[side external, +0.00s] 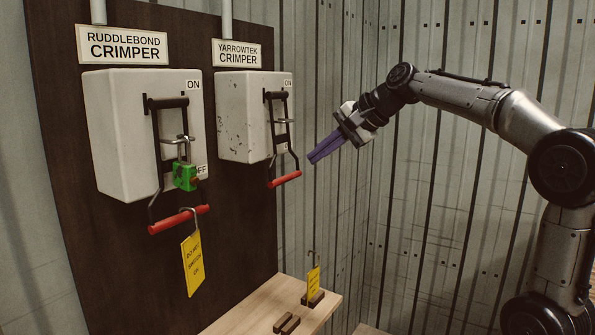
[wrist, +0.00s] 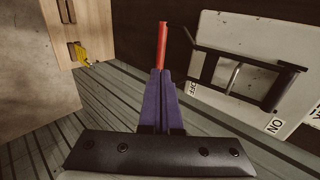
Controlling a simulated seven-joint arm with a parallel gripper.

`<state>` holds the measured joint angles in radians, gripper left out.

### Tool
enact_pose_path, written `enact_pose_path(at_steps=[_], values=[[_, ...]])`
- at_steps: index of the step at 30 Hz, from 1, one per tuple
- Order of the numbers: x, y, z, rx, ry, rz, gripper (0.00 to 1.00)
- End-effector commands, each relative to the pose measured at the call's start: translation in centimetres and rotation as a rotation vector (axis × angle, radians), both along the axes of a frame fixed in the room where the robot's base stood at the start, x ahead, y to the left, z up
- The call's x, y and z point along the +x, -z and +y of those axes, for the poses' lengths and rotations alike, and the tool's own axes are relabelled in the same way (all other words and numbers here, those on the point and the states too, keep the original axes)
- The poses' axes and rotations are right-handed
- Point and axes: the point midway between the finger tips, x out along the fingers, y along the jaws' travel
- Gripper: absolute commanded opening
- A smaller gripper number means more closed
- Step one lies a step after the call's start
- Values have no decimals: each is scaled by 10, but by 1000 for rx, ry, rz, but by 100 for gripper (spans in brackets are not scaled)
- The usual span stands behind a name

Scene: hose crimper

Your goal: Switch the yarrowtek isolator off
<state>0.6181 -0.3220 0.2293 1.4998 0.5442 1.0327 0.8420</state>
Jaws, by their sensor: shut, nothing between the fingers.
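The yarrowtek isolator (side external: 232,118) is a worn white box under a "YARROWTEK CRIMPER" sign (side external: 237,53). Its black lever hangs down the front, with the red grip (side external: 285,179) below the box's lower edge. ON shows at the box top in the side view; OFF shows near the lever in the wrist view (wrist: 192,88). My gripper (side external: 312,159) has purple fingers, shut and empty, just right of and above the red grip in the side view. In the wrist view the fingertips (wrist: 160,72) line up with the red grip (wrist: 162,45); contact is unclear.
The ruddlebond isolator (side external: 125,140) at left has its red grip down, a green padlock (side external: 185,176) and a hanging yellow tag (side external: 193,263). A wooden shelf (side external: 245,318) below holds another yellow tag (side external: 314,281) on a hook in a dark stand. Corrugated walls stand behind.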

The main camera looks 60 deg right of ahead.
Motion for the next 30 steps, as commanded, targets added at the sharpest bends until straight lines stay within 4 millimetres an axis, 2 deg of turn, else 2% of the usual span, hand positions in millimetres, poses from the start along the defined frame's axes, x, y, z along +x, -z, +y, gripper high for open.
enact_pose_path(at_steps=[6,12,26,30], values=[[32,27,1,2,-2,3,0],[49,41,1,1,-2,1,0],[54,46,0,0,0,0,0],[63,48,1,1,-2,2,0]])
